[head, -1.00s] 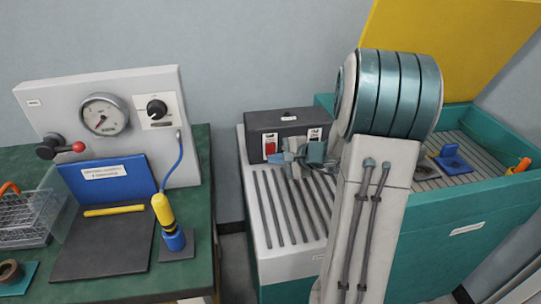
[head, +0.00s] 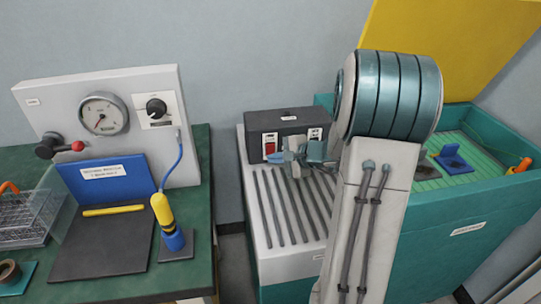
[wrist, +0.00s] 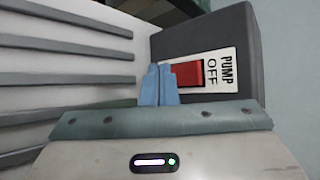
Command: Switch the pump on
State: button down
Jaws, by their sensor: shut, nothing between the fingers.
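The pump switch, a red rocker (wrist: 187,74) on a white plate, shows in the wrist view beside the words PUMP and OFF. It also shows dark red at the left of the dark control box (head: 288,121) in the head view. My gripper (wrist: 160,72) is shut and empty, its blue fingertips together at the rocker's left edge in the wrist view. Whether they touch it I cannot tell. In the head view my gripper (head: 274,157) is just below the switch, and my arm hides part of the box front.
A second switch plate (head: 314,134) is on the box's right. The slatted grey top (head: 264,225) lies below the box. The teal tank (head: 470,240) on the right has a green-lit slatted floor and a raised yellow lid (head: 445,45). A green bench with a gauge panel (head: 60,105) stands left.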

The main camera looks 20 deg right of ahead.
jog(key=shift+s+a, duration=0.1)
jog(key=shift+s, duration=0.45)
jog(key=shift+s+a+r+b, duration=0.15)
jog(key=shift+s+b, duration=0.15)
jog(key=shift+s, duration=0.5)
jog(key=shift+s+a+r+b, duration=0.1)
jog(key=shift+s+a+b, duration=0.15)
jog(key=shift+s, duration=0.6)
jog(key=shift+s+a+r+b, duration=0.1)
jog(key=shift+s+b, duration=0.2)
jog(key=shift+s, duration=0.5)
jog(key=s+a+r+n+g+p, duration=0.1)
jog(key=a, duration=0.1)
jog(key=s+a+r+n+g+p, duration=0.1)
jog(key=a, duration=0.1)
jog(key=s+a+r+n+y+p, duration=0.1)
jog(key=a+r, duration=0.1)
jog(key=shift+s+a+n+g, duration=0.2)
jog(key=shift+a+n+g, duration=0.15)
jog(key=shift+n+g, duration=0.05)
jog(key=s+a+r+n+g+h+p, duration=0.2)
jog(key=s+r+n+p, duration=0.3)
jog(key=s, duration=0.3)
jog(key=s+a+r+n+g+h+p, duration=0.2)
jog(key=s+r+n+h+p, duration=0.3)
jog(key=s+r+n, duration=0.2)
jog(key=shift+s+a+n+g, duration=0.15)
jog(key=shift+s+n+g, duration=0.15)
jog(key=shift+s, duration=0.1)
